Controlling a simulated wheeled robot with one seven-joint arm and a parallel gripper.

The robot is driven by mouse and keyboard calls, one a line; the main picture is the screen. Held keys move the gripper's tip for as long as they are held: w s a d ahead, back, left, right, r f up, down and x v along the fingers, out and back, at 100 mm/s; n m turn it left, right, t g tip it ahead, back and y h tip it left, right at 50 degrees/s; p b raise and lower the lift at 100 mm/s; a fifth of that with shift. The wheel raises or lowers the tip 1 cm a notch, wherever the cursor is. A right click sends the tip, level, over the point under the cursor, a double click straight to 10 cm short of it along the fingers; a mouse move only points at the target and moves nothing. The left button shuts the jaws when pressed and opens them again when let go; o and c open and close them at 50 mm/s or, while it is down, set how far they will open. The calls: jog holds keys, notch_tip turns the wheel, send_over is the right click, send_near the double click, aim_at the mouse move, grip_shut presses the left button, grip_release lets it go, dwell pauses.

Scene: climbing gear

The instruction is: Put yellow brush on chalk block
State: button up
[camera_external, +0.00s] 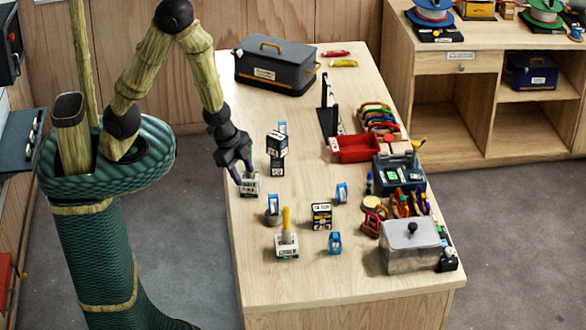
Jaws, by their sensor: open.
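The yellow brush (286,219) stands upright near the front left of the table, handle up. Its lower end appears to rest on a white-and-green block (287,252), which looks like a chalk block. A similar pale block with dark lettering (249,187) stands farther back by the left edge. My gripper (244,177) is open, pointing down at this second block, with its purple fingers just above or beside it. I cannot tell whether they touch it. My gripper is apart from the yellow brush.
Small blue-and-dark items (273,207) and dark boxes (321,216) stand around the brush. A grey metal box (409,247), a red tray (357,149) and coloured gear line the right side. A dark toolbox (274,66) is at the back. The table's front strip is clear.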

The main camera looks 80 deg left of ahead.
jog(key=s+a+r+n, duration=0.4)
jog(key=a+r+n, duration=0.3)
jog(key=r, duration=0.3)
jog(key=shift+a+r+n+g, duration=0.3)
jog(key=shift+n+g, duration=0.1)
jog(key=shift+n, duration=0.4)
jog(key=s+b+x, duration=0.2)
jog(key=b+x, duration=0.8)
jog(key=shift+s+f+b, duration=0.15)
jog(key=shift+f+b, duration=0.25)
jog(key=shift+f, duration=0.2)
jog(key=shift+d, duration=0.1)
